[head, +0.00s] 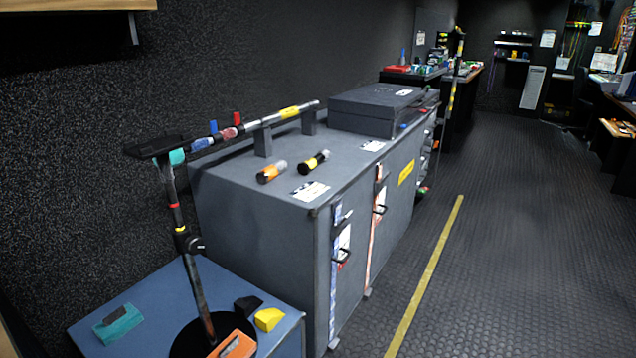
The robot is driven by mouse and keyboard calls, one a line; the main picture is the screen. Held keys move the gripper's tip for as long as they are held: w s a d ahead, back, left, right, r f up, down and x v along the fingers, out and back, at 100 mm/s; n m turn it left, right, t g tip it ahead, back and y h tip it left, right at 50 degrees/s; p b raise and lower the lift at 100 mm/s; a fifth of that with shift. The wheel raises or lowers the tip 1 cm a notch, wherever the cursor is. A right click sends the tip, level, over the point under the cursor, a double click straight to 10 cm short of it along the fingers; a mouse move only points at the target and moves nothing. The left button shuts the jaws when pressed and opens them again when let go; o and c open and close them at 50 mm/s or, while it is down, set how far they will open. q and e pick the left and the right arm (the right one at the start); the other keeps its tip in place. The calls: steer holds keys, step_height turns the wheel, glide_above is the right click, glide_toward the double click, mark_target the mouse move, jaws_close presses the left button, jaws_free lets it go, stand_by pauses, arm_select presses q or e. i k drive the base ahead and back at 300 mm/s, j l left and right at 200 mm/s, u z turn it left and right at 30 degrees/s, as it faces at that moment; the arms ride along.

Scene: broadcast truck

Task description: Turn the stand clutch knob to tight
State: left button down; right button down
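A dark stand pole (175,207) with red and yellow bands rises, slightly tilted in the picture, from a round black base (232,326) at the lower left. The clutch knob (196,244) is a black piece on a collar partway up the pole, on its right side. Its marking and setting are too small to read. A boom (258,122) with coloured bands runs from the stand top to the right. Neither of my grippers is in view.
The stand base is on a low blue-topped surface (152,292) with teal, black, yellow and orange items. A grey cabinet (262,225) stands close behind, bearing two small cylinders and a black case (375,108). Open floor (500,240) lies to the right, with a yellow line.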

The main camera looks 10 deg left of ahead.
mark_target(193, 245)
steer(key=u, duration=1.1)
